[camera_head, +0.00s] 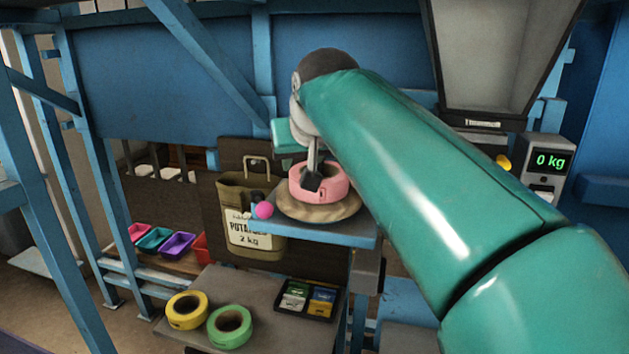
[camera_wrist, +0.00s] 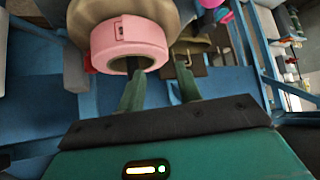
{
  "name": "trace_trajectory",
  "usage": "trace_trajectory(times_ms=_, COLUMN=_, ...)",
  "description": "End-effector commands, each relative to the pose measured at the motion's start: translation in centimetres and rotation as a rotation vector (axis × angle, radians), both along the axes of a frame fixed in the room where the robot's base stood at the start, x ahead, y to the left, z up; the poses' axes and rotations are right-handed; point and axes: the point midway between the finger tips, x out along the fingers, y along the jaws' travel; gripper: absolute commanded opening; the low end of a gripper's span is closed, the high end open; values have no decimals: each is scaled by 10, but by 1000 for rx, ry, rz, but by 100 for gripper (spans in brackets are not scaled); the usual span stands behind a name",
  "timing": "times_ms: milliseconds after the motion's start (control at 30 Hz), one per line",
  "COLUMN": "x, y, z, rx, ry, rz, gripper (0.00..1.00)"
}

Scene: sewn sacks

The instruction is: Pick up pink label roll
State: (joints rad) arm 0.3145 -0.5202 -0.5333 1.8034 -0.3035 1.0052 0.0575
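The pink label roll (camera_head: 330,191) lies flat on a round tan sack-like pad on a blue shelf. It also shows at the top of the wrist view (camera_wrist: 130,34), with its dark centre hole facing the fingers. My gripper (camera_wrist: 158,76) is open, with a clear gap between its two fingers. In the wrist view one finger overlaps the roll's hole edge and the other is to the right of the roll. In the head view my gripper (camera_head: 314,172) points down at the roll's hole. I cannot tell whether the fingers touch the roll.
The tan pad (camera_head: 318,210) sits on the blue shelf (camera_head: 352,233). A pink ball (camera_head: 264,210) is left of it, beside a potato sack (camera_head: 238,190). Yellow (camera_head: 187,318) and green (camera_head: 230,340) rolls and a black tray (camera_head: 336,303) are on the lower table. A scale display (camera_head: 551,161) reads 0 kg.

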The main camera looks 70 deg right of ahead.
Motion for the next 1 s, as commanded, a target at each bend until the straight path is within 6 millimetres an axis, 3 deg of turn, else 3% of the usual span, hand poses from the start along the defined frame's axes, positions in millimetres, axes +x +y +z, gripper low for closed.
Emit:
trace_trajectory(times_ms=467, x=26, y=-30, z=-40, rx=2, ry=1, rz=4, gripper=35)
trace_trajectory(times_ms=767, x=29, y=-32, z=-43, rx=-1, ry=-1, rz=6, gripper=35)
trace_trajectory(times_ms=933, x=29, y=-32, z=-43, rx=0, ry=-1, rz=5, gripper=1)
trace_trajectory(times_ms=1000, x=29, y=-32, z=-43, rx=0, ry=-1, rz=5, gripper=0)
